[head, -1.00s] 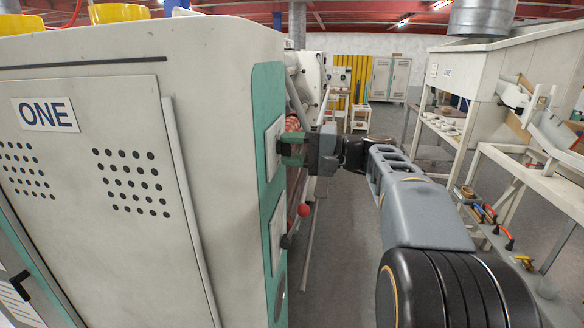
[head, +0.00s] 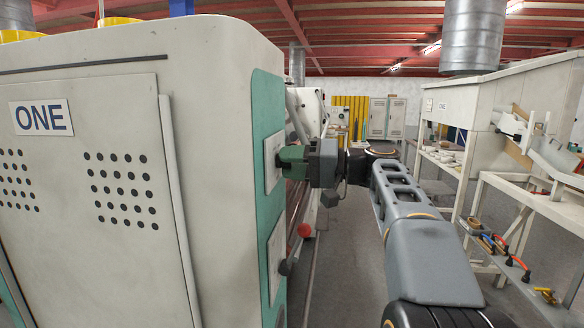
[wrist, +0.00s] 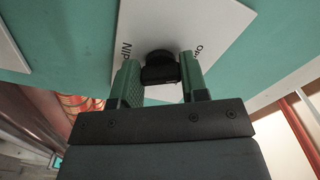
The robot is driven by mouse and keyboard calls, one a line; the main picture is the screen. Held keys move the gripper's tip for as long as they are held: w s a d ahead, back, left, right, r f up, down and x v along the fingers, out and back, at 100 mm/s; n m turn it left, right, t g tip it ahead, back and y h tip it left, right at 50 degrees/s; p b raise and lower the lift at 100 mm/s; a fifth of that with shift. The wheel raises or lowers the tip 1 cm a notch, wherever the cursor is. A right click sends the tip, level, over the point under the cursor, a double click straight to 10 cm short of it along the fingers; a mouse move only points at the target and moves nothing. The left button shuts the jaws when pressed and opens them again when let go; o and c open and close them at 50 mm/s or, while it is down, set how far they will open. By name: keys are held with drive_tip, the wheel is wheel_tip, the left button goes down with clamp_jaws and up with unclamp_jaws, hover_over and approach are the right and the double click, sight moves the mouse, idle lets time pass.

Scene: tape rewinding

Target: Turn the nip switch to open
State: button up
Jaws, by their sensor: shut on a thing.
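The nip switch (wrist: 160,66) is a black knob on a white plate (wrist: 185,22) set in the green panel. In the wrist view, the plate shows "NIP" on the left and a partly hidden word starting with "OP" on the right. My gripper (wrist: 160,82) has its green fingers on either side of the knob, shut on it. The plate looks tilted against the fingers. In the head view, my gripper (head: 281,154) is at the upper plate (head: 271,178) on the machine's side, and its fingers hide the knob. The knob's exact pointing direction cannot be told.
Below, a second white plate (head: 276,245) carries a black knob (head: 285,267), with a red ball (head: 304,230) beside it. The cream cabinet marked ONE (head: 90,110) fills the left. A white workbench (head: 525,190) stands right. Grey floor lies between.

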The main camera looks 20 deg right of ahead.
idle(0.3)
drive_tip(key=o, duration=0.9)
drive_tip(key=shift+d, duration=0.1)
drive_tip(key=p+v, duration=0.1)
drive_tip(key=v, duration=1.2)
drive_tip(key=shift+s+d, duration=0.25)
